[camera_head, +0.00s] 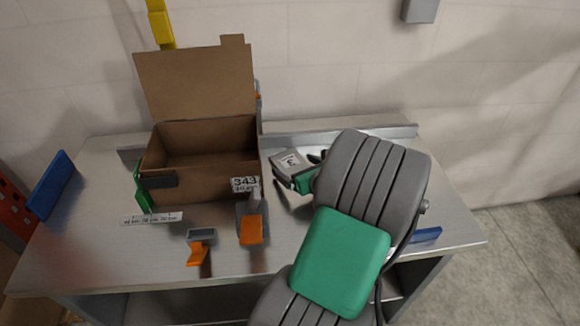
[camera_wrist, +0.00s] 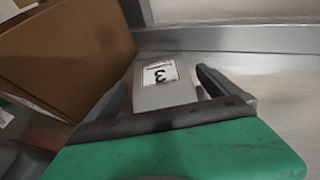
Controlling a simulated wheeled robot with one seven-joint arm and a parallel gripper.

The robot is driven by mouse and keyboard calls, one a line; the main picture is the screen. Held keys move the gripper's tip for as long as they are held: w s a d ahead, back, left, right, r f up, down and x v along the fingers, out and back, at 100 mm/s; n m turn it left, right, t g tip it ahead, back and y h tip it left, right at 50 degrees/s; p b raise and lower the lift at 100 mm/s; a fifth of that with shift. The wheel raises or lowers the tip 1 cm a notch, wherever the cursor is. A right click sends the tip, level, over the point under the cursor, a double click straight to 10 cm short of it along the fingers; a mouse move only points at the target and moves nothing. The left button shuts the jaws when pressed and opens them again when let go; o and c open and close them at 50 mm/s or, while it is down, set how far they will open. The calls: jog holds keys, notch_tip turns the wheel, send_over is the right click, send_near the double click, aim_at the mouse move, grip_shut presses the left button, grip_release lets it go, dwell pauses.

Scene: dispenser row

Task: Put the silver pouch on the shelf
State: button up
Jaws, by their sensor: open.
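The silver pouch (camera_head: 291,160) is a flat grey pack with a white label marked 3. It lies on the metal table just right of the cardboard box. My gripper (camera_head: 299,174) is at the pouch with its fingers apart. In the wrist view the pouch (camera_wrist: 166,92) lies between the two fingers of my gripper (camera_wrist: 163,82), one on each side. I see no clear sign of the fingers pressing on it. Its near end is hidden behind the gripper's body. A lower shelf (camera_head: 190,304) shows under the tabletop, partly hidden by my arm.
An open cardboard box (camera_head: 213,184) stands left of the pouch, close to my gripper. Orange-handled tools (camera_head: 251,230) and a label strip (camera_head: 151,218) lie in front of it. A raised metal ledge (camera_head: 305,134) runs along the wall. The table's right side is mostly clear.

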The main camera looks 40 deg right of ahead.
jog(key=shift+x, duration=0.8)
jog(key=shift+s, duration=0.1)
jog(key=c, duration=1.5)
